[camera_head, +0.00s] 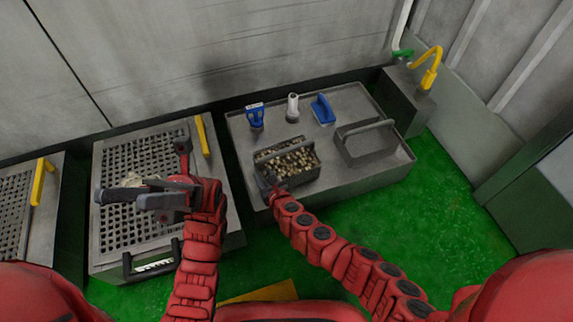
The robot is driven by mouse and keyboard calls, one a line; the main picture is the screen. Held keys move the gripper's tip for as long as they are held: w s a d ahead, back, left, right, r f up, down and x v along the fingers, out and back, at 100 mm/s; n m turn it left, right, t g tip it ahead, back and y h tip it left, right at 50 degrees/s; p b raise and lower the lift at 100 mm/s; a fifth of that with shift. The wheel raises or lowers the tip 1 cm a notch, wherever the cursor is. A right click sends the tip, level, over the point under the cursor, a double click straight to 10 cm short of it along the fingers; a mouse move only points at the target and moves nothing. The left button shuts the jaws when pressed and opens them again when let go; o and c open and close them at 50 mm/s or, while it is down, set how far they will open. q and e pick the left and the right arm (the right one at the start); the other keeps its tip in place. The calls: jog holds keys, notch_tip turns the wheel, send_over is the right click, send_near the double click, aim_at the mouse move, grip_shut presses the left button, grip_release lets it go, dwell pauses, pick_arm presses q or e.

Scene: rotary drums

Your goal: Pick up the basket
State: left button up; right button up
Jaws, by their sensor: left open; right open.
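A dark grey basket (300,172) filled with small tan pieces stands on the grey metal table, left of its middle. A second grey basket (365,147) with a raised handle stands to its right and looks empty. My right gripper (266,186) is open at the front left corner of the filled basket; its fingers are small and partly hidden, and I cannot tell if they touch it. My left gripper (125,192) is open above the perforated grate on the left, away from both baskets. A pale lump (150,183) shows partly behind it.
A blue tool (255,115), a white-and-grey cylinder (292,107) and a blue brush-like tool (322,110) stand along the back of the table (225,124). A perforated grate unit (115,235) with a yellow handle (202,136) is on the left. Green floor (440,200) lies clear at right.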

aim_at(260, 171)
jog(key=shift+w+a+f+b, duration=0.4)
jog(key=shift+w+f+b, duration=0.25)
jog(key=shift+w+f, duration=0.05)
jog(key=shift+b+x, duration=0.35)
jog(key=shift+x, duration=0.7)
pick_arm(q)
jog(key=s+a+r+m+t+y, duration=0.1)
jog(key=s+a+m+t+y, duration=0.5)
jog(key=s+t+y, duration=0.1)
jog(key=shift+s+a+r+t, duration=0.2)
jog(key=shift+s+t, duration=0.65)
jog(key=shift+t, duration=0.35)
pick_arm(e)
jog(key=shift+r, duration=0.1)
jog(key=shift+c, duration=0.3)
grip_shut()
